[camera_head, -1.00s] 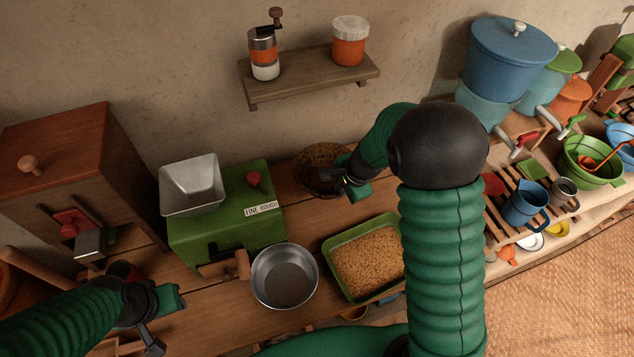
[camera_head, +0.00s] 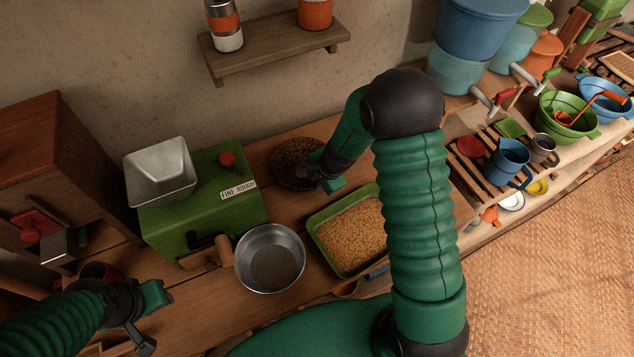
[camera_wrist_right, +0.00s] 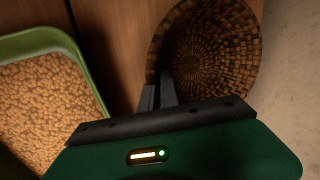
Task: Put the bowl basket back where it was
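The bowl basket (camera_head: 290,158), round and woven in dark and light brown, is at the back of the wooden counter by the wall. In the right wrist view the hollow of the basket (camera_wrist_right: 212,45) faces the camera. My right gripper (camera_head: 318,172) is at its near right rim in the head view. In the wrist view its two fingers (camera_wrist_right: 158,92) are close together, one on each side of the rim, and look shut on it. The basket's underside is hidden. My left gripper (camera_head: 150,312) is at the lower left, apart from the basket; its finger gap is unclear.
A green grinder (camera_head: 210,215) with a metal hopper stands left of the basket. A metal bowl (camera_head: 270,285) and a green tray (camera_head: 318,248) of grain lie in front. A shelf (camera_head: 280,52) is on the wall above. Bare counter (camera_head: 268,150) shows beside the basket.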

